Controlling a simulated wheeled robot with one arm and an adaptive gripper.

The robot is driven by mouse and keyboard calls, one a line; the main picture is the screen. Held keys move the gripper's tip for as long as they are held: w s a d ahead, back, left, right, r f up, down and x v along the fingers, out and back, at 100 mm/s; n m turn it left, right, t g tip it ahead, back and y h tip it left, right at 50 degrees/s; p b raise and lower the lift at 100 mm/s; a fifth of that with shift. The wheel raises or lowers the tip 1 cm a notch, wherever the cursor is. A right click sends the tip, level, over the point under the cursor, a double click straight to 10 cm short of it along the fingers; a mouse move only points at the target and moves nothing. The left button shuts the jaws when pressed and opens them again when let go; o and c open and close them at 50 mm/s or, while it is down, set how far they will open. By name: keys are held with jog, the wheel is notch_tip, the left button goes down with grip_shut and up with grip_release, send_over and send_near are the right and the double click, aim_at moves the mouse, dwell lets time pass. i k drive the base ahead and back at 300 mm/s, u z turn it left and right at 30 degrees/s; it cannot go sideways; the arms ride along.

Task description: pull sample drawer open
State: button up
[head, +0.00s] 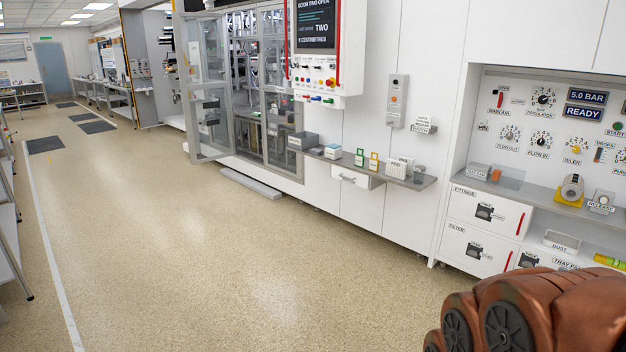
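A small white drawer (350,176) with a grey bar handle sits under the narrow grey shelf (250,182) on the white wall, right of the glass-doored machine. No sample label is readable on it, so I cannot confirm that it is the sample drawer. It looks shut, with its front near the shelf's edge. Two white drawers, marked fittings (487,212) and filter (474,249), are shut in the cabinet at the right. My brown arm fills the lower right corner. My gripper is out of view.
The shelf holds a grey bin (303,141) and several small boxes and stands. A glass door (207,120) of the machine stands open over the floor, with a low grey step (250,184) beside it. A control panel (325,45) juts out above. The speckled floor (220,260) ahead is clear.

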aim_at(357, 179)
jog(key=z, duration=0.3)
jog(key=i, duration=2.2)
jog(key=u, duration=0.6)
jog(key=i, duration=1.85)
jog(key=u, duration=0.55)
